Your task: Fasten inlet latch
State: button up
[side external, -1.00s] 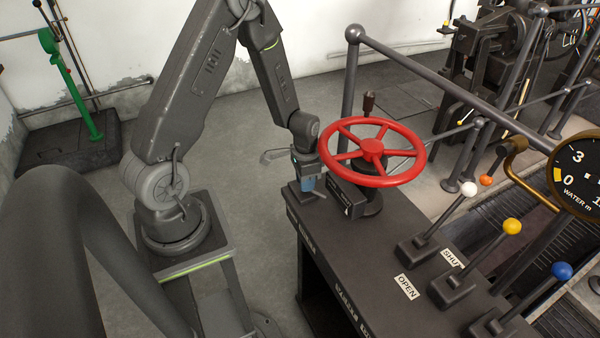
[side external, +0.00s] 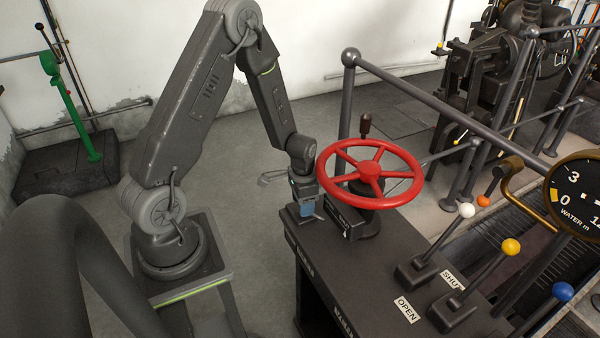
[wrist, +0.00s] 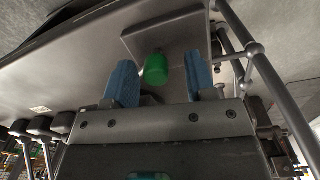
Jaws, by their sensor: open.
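My gripper (side external: 307,211) points down at the far left corner of the dark bench (side external: 318,262), left of the red handwheel (side external: 370,169). In the wrist view its blue-padded fingers (wrist: 160,78) are open and apart. A green knob (wrist: 156,68) shows between them in that picture, nearer the left finger, with gaps on both sides. The knob is on a grey plate or block (wrist: 165,38). I cannot tell whether this knob is the inlet latch handle. The latch's position cannot be told, and in the side view the gripper hides this spot.
The handwheel rim is close to the right of my wrist. Levers with white (side external: 467,210), yellow (side external: 511,247) and blue (side external: 563,292) balls stand along the bench. A grey railing (side external: 450,112) and a water gauge (side external: 578,197) are at the right. Open floor lies behind the bench.

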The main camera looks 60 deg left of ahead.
jog(key=a, duration=0.4)
jog(key=shift+r, duration=0.35)
notch_tip(320, 180, up, 13)
jog(key=s+d+r+t, duration=0.2)
jog(key=s+d+r, duration=0.1)
jog(key=d+r, duration=0.4)
jog(key=s+d+r+n+t, duration=0.1)
jog(key=s+d+r+t, duration=0.1)
jog(key=s+d+r, duration=0.2)
jog(key=d+r, duration=0.3)
jog(key=shift+s+d+r+y, duration=0.25)
jog(key=shift+d+r+y, duration=0.05)
jog(key=shift+r+y, duration=0.1)
jog(key=shift+f, duration=0.1)
